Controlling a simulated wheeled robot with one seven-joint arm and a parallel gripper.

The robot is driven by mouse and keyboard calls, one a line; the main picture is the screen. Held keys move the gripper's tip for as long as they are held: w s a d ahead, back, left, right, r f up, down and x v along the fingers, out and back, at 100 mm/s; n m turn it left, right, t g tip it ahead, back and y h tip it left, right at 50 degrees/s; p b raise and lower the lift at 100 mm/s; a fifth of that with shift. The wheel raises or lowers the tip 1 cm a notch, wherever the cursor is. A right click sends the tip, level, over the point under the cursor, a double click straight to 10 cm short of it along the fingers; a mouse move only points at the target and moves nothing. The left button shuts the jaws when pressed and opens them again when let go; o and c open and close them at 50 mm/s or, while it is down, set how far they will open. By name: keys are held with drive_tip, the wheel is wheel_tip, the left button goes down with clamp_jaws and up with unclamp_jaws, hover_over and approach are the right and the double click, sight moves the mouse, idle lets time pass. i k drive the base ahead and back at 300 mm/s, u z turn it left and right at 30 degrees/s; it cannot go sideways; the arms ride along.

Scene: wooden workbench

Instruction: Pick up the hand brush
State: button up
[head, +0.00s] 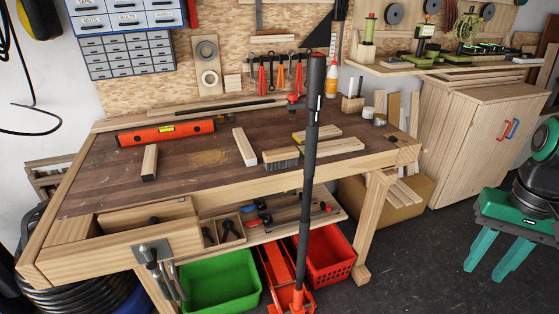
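The hand brush (281,158) appears to be the piece with a block of dark grey bristles near the front edge of the workbench (200,179), right of the middle. A pale wooden piece (335,146) extends to its right; I cannot tell if it is the brush's handle or a separate slat. A tall black pole crosses the view just right of the bristles.
The black pole (309,125) rises from a red floor jack (280,285) in front of the bench. An orange level (166,132), a wooden block (149,163) and a wooden strip (244,147) lie on the top. Green (220,283) and red (328,258) bins stand below.

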sight(285, 157)
drive_tip(key=i, duration=1)
